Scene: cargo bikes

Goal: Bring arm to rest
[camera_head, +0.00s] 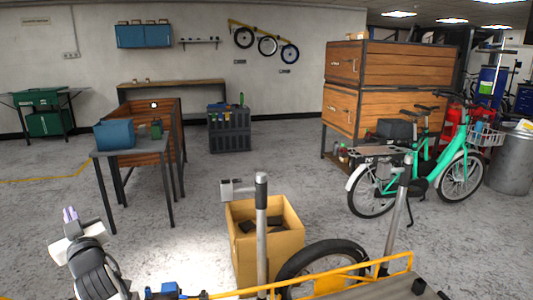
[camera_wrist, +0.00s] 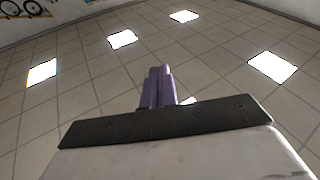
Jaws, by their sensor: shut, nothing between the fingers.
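My gripper (camera_head: 70,214) is at the lower left of the head view, raised above the floor and pointing up. Its two purple fingers are together with nothing between them. In the wrist view the shut fingers (camera_wrist: 158,88) stand in front of the tiled ceiling and its bright light panels. My arm is folded below the gripper at the bottom left of the head view. The gripper touches nothing that I can see.
A yellow bin (camera_head: 290,240) with dark items stands front centre, beside a wheel (camera_head: 318,258) and a yellow rail (camera_head: 345,276). A small table (camera_head: 134,150) with a blue box stands at left. A green bike (camera_head: 425,165) stands at right.

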